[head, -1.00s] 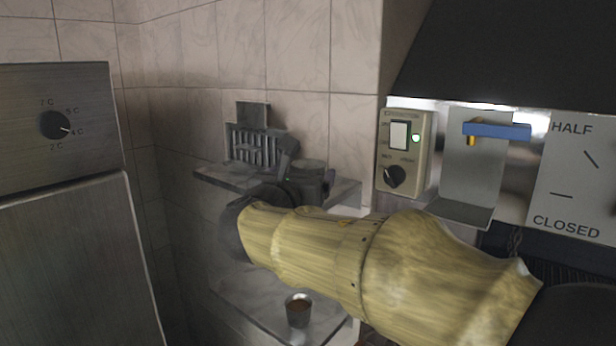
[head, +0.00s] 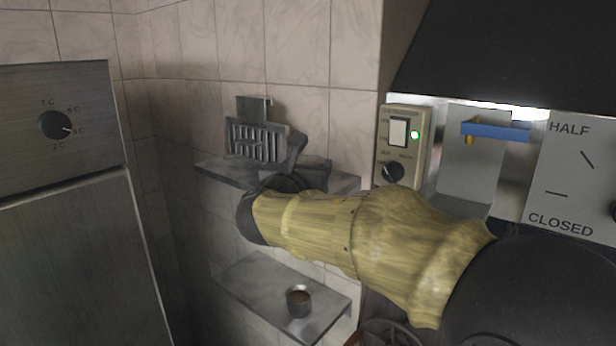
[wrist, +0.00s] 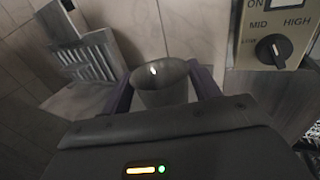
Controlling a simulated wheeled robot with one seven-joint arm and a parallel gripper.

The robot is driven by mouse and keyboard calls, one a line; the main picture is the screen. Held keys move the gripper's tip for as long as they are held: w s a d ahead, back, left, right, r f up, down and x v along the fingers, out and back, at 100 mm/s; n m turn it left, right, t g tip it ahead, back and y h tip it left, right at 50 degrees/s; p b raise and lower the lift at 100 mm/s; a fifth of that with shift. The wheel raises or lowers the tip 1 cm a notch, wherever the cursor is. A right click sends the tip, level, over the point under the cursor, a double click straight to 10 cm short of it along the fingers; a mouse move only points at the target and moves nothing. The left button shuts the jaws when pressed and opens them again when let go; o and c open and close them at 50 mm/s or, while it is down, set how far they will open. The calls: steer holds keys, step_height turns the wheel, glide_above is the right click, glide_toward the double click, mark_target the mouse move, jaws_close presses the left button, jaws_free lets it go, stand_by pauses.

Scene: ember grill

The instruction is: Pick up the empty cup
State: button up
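A grey metal cup (wrist: 160,84) stands out between the two purple fingers of my gripper (wrist: 161,80) in the wrist view. Its rim faces up and a bright glint shows inside; I see no contents. The fingers lie along both sides of the cup, close to its wall; whether they press on it I cannot tell. In the head view my gripper is mostly hidden behind my own arm, at the upper shelf (head: 222,172). A second small cup (head: 299,302) with brown contents stands on the lower shelf (head: 255,278).
A grey slatted holder (head: 255,135) stands on the upper shelf, left of my gripper. A control box (head: 402,145) with a switch and knob is on the wall to the right, beside a blue handle (head: 496,131). A steel cabinet (head: 75,260) fills the left.

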steer(key=c, duration=0.4)
steer(key=shift+r, duration=0.1)
step_height(320, 180, up, 10)
steer(key=shift+f+b, duration=0.1)
steer(key=shift+b, duration=0.45)
